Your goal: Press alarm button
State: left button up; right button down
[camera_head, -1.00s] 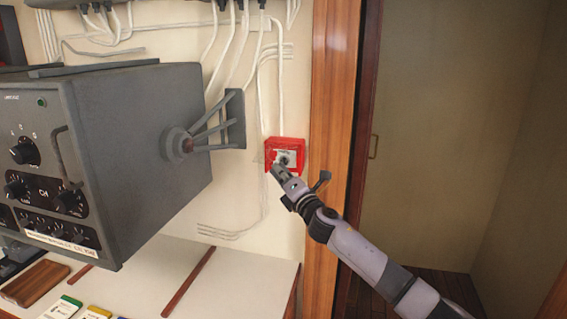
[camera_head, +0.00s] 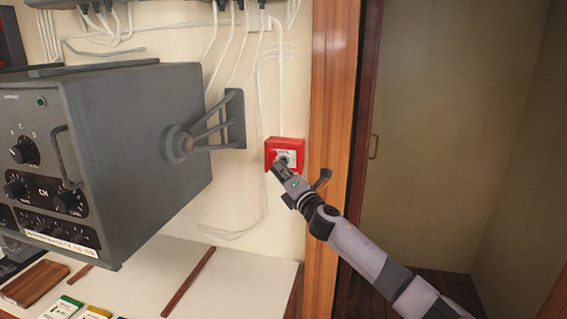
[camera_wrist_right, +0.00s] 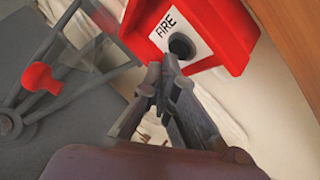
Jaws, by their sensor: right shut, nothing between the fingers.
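The alarm button is a red wall box (camera_head: 285,147) with a white front plate, left of the wooden door frame. In the right wrist view the red box (camera_wrist_right: 217,25) shows a white label reading "FIRE" and a dark round button (camera_wrist_right: 181,46). My right gripper (camera_head: 280,163) is shut and empty, with its fingertips at the lower front of the box. In the wrist view the right gripper's tips (camera_wrist_right: 162,68) are just below and left of the dark button; I cannot tell whether they touch it. My left gripper is not in view.
A grey radio unit (camera_head: 160,130) on a wall bracket (camera_head: 236,118) stands left of the box. White cables (camera_head: 262,80) run down the wall. A desk (camera_head: 240,275) with small booklets (camera_head: 65,307) lies below. A wooden door frame (camera_head: 335,110) is close on the right.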

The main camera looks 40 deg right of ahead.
jog(key=shift+w+d, duration=0.25)
jog(key=shift+d, duration=0.05)
dwell(0.5)
jog(key=shift+s+a, duration=0.55)
jog(key=shift+a, duration=0.05)
dwell(0.4)
jog(key=s+a+p, duration=0.1)
jog(key=a, duration=0.1)
jog(key=s+a, duration=0.2)
jog(key=shift+s+p, duration=0.1)
jog(key=shift+p, duration=0.25)
jog(key=shift+d, duration=0.1)
dwell(0.5)
